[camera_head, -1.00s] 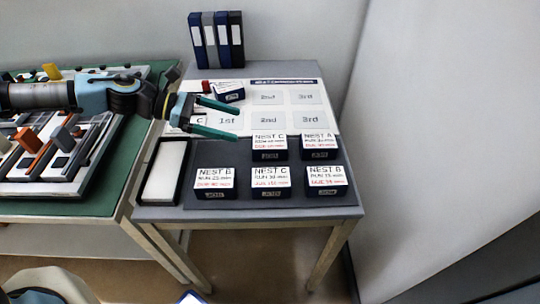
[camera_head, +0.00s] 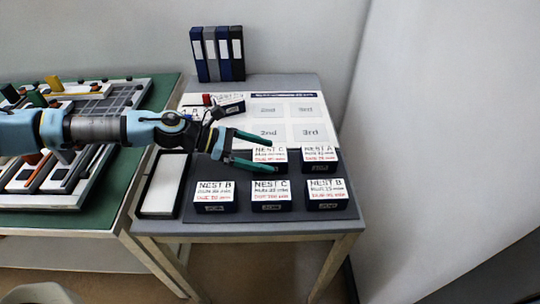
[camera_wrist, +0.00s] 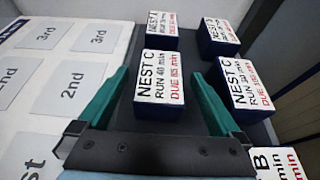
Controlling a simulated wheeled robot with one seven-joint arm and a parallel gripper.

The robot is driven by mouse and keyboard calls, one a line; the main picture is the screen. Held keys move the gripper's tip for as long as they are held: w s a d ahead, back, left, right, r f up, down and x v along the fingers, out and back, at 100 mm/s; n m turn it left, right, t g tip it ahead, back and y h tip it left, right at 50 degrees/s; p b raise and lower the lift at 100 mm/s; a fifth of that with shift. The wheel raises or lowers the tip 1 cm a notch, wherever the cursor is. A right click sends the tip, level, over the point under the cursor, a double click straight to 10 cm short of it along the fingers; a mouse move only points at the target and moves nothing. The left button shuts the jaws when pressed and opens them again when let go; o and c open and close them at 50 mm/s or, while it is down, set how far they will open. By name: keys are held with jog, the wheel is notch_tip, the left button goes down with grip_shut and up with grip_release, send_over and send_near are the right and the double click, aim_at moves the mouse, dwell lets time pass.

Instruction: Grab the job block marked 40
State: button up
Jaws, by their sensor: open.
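The job block marked 40 (camera_wrist: 162,75) is a dark blue block with a white top reading NEST C, RUN 40 min and a red DUE line. In the head view it is the left block of the back row (camera_head: 267,156). My gripper (camera_head: 273,155) is open, reaching in from the left. Its two green fingers lie on either side of this block, and in the wrist view (camera_wrist: 160,72) the block shows between them. I cannot tell whether the fingertips are level with the block or above it. No contact is visible.
A NEST A block (camera_head: 320,158) stands just beyond it. Three more blocks, NEST B (camera_head: 214,195), NEST C (camera_head: 271,195) and NEST B (camera_head: 327,194), form the front row. A white-lined tray (camera_head: 164,185) is at left. A sheet with numbered places (camera_head: 285,125) lies behind.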

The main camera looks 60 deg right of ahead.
jog(key=shift+x, duration=1.1)
jog(key=c, duration=1.5)
